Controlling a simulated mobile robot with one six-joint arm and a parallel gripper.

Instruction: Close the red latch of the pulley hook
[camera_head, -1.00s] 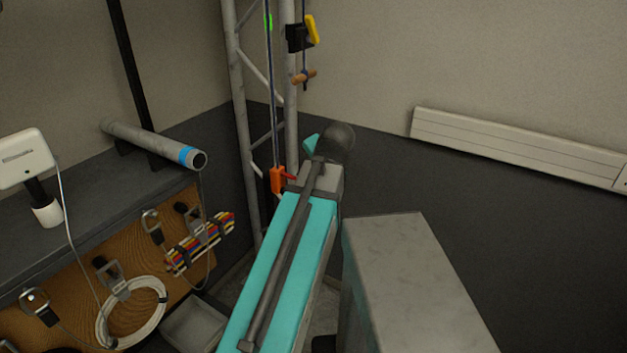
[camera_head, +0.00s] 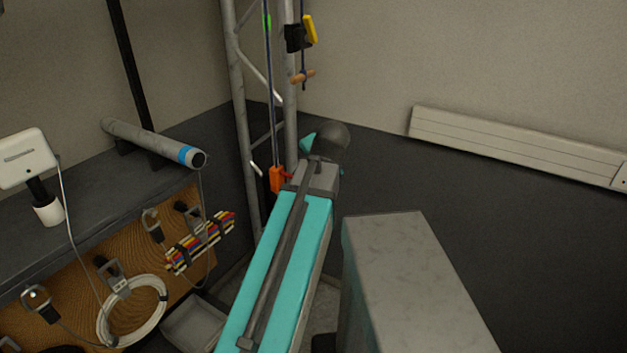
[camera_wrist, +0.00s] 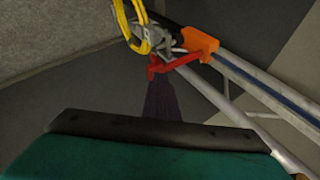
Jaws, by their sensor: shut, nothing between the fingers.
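The orange block of the pulley hook (camera_head: 277,179) hangs on a dark line beside the truss, left of my arm's end. Its red latch (camera_head: 286,174) juts to the right. In the wrist view the orange block (camera_wrist: 201,44) is at the upper right. The red latch (camera_wrist: 172,62) sticks out from it to the left, below a grey metal hook part (camera_wrist: 150,38) and yellow cable loops (camera_wrist: 143,22). My gripper (camera_wrist: 160,84) shows as a dark, shut shape just below the latch. Whether it touches the latch, I cannot tell. In the head view my arm hides the gripper.
The truss (camera_head: 239,90) stands close behind the hook. A yellow-handled piece (camera_head: 310,30) and a wooden toggle (camera_head: 303,76) hang above. A grey cabinet (camera_head: 415,270) is right of my arm. A bench with a pipe (camera_head: 155,144) and cable bundles (camera_head: 200,242) is left.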

